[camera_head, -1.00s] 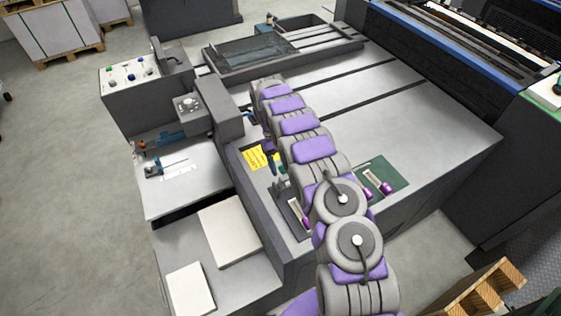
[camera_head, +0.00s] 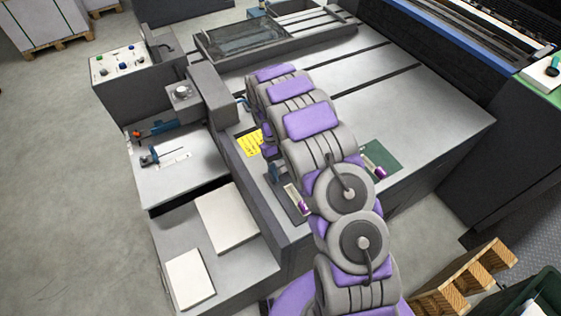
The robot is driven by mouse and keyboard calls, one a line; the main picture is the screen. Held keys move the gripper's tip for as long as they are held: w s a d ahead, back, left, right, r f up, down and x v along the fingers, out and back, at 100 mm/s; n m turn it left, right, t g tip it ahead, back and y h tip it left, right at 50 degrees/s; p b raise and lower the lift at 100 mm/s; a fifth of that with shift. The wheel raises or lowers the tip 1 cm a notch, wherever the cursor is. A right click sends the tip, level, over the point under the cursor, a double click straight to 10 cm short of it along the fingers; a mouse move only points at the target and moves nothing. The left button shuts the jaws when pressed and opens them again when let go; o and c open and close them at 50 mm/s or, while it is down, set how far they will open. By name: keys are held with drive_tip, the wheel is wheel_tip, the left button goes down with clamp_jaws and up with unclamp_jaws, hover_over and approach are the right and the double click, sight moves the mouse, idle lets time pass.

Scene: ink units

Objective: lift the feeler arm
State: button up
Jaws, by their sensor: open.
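My arm reaches from the bottom up over the machine table and bends down at its far end. My gripper (camera_head: 268,152) is mostly hidden beside my arm links; only a small dark part shows, near the yellow label. It is open. Just below it a small blue-grey lever (camera_head: 276,173) stands on a dark plate with a white strip and purple knob (camera_head: 302,204); this looks like the feeler arm. I cannot tell whether the gripper touches it.
A yellow label (camera_head: 250,143) lies left of my arm. A green plate (camera_head: 385,157) is to the right. A grey post (camera_head: 212,97) and control box (camera_head: 125,80) stand at the left. Paper stacks (camera_head: 228,218) lie lower left.

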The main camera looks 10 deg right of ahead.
drive_tip(key=shift+s+d+r, duration=0.1)
drive_tip(key=shift+s+r, duration=0.05)
drive_tip(key=shift+s, duration=1.15)
drive_tip(key=shift+s+r, duration=0.1)
drive_tip(key=shift+s, duration=1.2)
drive_tip(key=s+d+r+m+t+b, duration=0.1)
drive_tip(key=s+d+r, duration=0.1)
drive_tip(key=s+r, duration=0.45)
drive_tip(key=s+d+r+m+t+b, duration=0.1)
drive_tip(key=s+r, duration=0.2)
drive_tip(key=r, duration=0.7)
drive_tip(key=s+r+t+y+b, duration=0.1)
drive_tip(key=s+r, duration=0.1)
drive_tip(key=s, duration=0.8)
drive_tip(key=s+r+m+t+b, duration=0.1)
drive_tip(key=s+r, duration=0.1)
drive_tip(key=s, duration=0.8)
drive_tip(key=shift+a+r+m+y, duration=0.3)
drive_tip(key=shift+a+r+y, duration=0.1)
drive_tip(key=shift+a, duration=0.05)
